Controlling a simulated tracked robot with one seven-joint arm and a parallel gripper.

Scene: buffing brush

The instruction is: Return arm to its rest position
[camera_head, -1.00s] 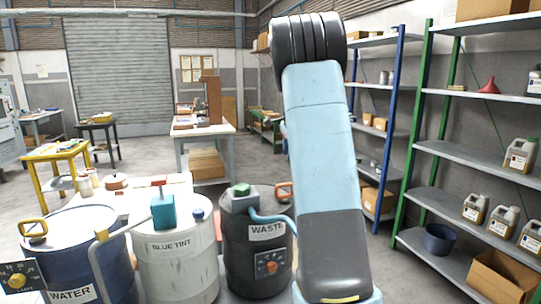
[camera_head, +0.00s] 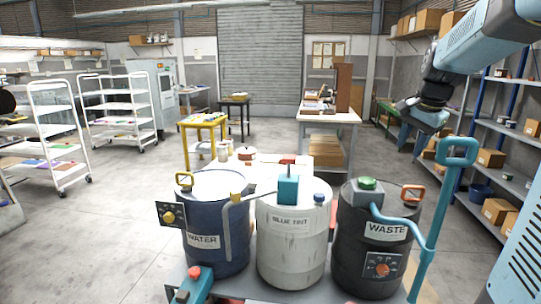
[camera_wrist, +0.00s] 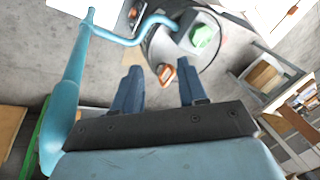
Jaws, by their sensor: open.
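My arm reaches in from the upper right in the head view, with its black wrist joint in front of the right-hand shelves. My gripper (camera_head: 415,112) hangs below that joint, small and partly dark, above and to the right of the waste drum (camera_head: 352,262). In the wrist view my gripper (camera_wrist: 159,68) shows two blue fingers spread apart with nothing between them. Beyond them are the waste drum's green button (camera_wrist: 202,36) and an orange handle (camera_wrist: 166,73).
A water drum (camera_head: 212,262) and blue tint drum (camera_head: 287,257) stand left of the waste drum. A blue pipe with a looped handle (camera_head: 457,152) rises at the right, near my arm. Shelves (camera_head: 508,128) line the right wall. Open floor (camera_head: 110,225) lies left.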

